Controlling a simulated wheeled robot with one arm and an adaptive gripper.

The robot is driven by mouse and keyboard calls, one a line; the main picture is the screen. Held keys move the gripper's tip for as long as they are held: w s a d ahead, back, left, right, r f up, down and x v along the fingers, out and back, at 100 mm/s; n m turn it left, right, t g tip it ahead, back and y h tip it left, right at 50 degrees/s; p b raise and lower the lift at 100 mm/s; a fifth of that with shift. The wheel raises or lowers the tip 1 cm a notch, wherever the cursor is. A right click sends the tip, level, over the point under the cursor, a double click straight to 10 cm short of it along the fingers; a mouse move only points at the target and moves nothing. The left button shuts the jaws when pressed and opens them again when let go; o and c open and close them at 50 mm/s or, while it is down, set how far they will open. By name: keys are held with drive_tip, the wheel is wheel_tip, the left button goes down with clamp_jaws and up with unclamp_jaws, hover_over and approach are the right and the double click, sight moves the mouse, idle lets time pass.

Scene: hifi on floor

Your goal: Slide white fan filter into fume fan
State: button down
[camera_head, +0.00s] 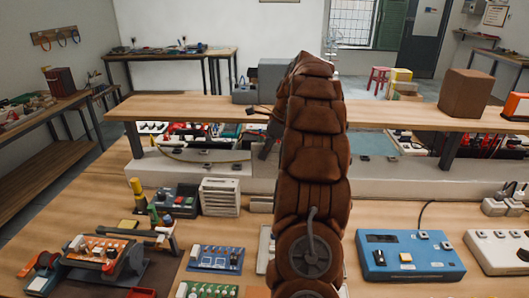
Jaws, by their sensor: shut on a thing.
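A white, slatted box (220,197) stands upright on the workbench left of my arm. It looks like the fume fan, but I cannot be sure. A pale flat piece (261,204) lies just right of it, partly hidden by my arm. Another pale strip (264,250) shows nearer, also cut off by my arm. I cannot tell whether either is the white fan filter. My brown padded arm rises through the middle of the view and covers what is behind it.
A raised wooden shelf (190,107) spans the bench, carrying a brown box (465,94) and a grey box (272,72). A blue control box (408,255) stands right of my arm. Circuit boards (215,259) and a board holder (100,254) crowd the left. Bare wood shows between them.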

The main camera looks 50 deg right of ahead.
drive_tip(key=shift+r+p, duration=1.1)
drive_tip(key=shift+r, duration=0.35)
